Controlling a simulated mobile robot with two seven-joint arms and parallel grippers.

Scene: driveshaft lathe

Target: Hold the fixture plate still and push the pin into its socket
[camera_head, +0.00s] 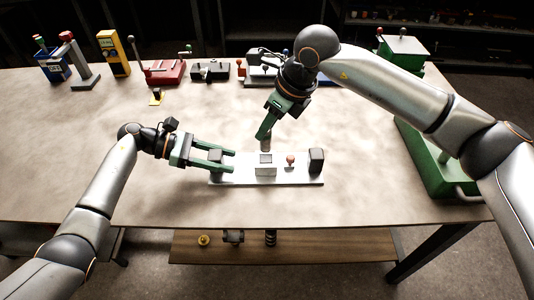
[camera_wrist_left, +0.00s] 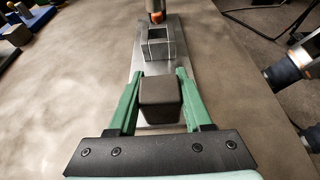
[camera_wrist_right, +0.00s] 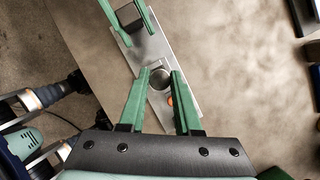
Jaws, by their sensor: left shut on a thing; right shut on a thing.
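The fixture plate (camera_head: 303,181) is a long pale metal strip near the table's front edge. My left gripper (camera_head: 222,161) is shut on the dark block (camera_wrist_left: 160,92) at the plate's left end, one finger on each side. The socket (camera_head: 266,170) is a pale square block with a dark opening in the plate's middle; it also shows in the left wrist view (camera_wrist_left: 158,50). My right gripper (camera_head: 266,138) points down, shut on the pin (camera_head: 266,146), a grey cylinder. The pin hangs close above the socket, apparently outside it; exact alignment is unclear. It shows as a round grey end in the right wrist view (camera_wrist_right: 160,77).
A red-orange knob (camera_head: 290,160) and a second dark block (camera_head: 316,160) stand on the plate to the right. A green machine (camera_head: 440,165) is at the table's right. Several tools line the back edge, including a yellow device (camera_head: 114,53). The table left of the plate is clear.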

